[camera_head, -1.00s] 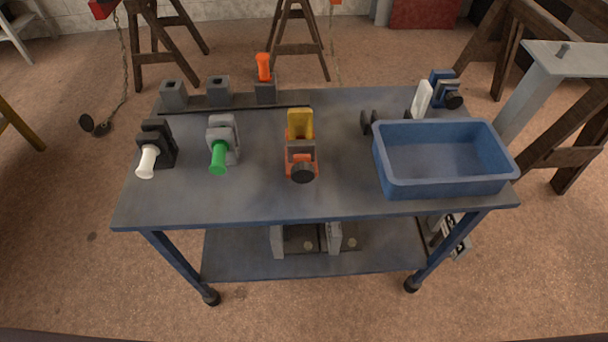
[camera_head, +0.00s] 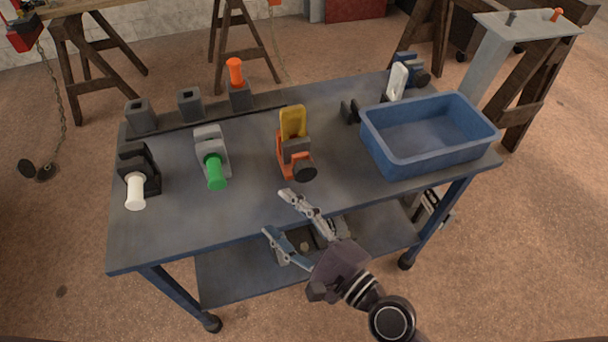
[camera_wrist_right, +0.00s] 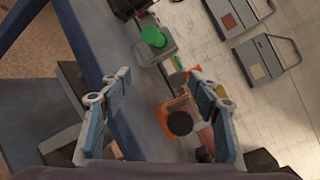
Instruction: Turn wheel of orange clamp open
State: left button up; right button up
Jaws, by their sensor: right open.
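The orange clamp (camera_head: 287,158) stands on the blue bench near its middle and holds a yellow piece (camera_head: 292,121). Its dark round wheel (camera_head: 305,169) faces the front edge. In the right wrist view the wheel (camera_wrist_right: 180,123) shows between the fingers, nearer the right one, with the orange body (camera_wrist_right: 164,117) beside it. My right gripper (camera_head: 277,212) is open and empty at the bench's front edge, in front of the clamp and apart from it. It also shows in the right wrist view (camera_wrist_right: 163,88). My left gripper is not in view.
A grey clamp with a green handle (camera_head: 215,171) and a black clamp with a white handle (camera_head: 135,190) stand to the left. A blue bin (camera_head: 430,163) fills the right side. Sockets (camera_head: 190,103) line the back; one holds an orange handle (camera_head: 235,71). The front left bench top is clear.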

aim_at(306, 176)
jog(key=w+d+f+m+t+h, duration=0.1)
jog(key=d+m+h, duration=0.1)
jog(key=m, duration=0.4)
jog(key=w+d+f+m+t+h, duration=0.1)
jog(key=w+d+m+t+h, duration=0.1)
jog(key=m, duration=0.4)
jog(key=w+d+m+t+h, duration=0.1)
jog(key=w+d+m+h, duration=0.1)
jog(key=m, duration=0.4)
jog(key=shift+w+d+f+t+h, duration=0.2)
jog(key=shift+f+t+h, duration=0.1)
jog(key=shift+f, duration=0.1)
jog(key=shift+w+m, duration=0.2)
jog(key=shift+m, duration=0.2)
jog(key=p+x, duration=0.2)
jog(key=x, duration=0.5)
jog(key=shift+w+f, duration=0.1)
jog(key=c, duration=1.2)
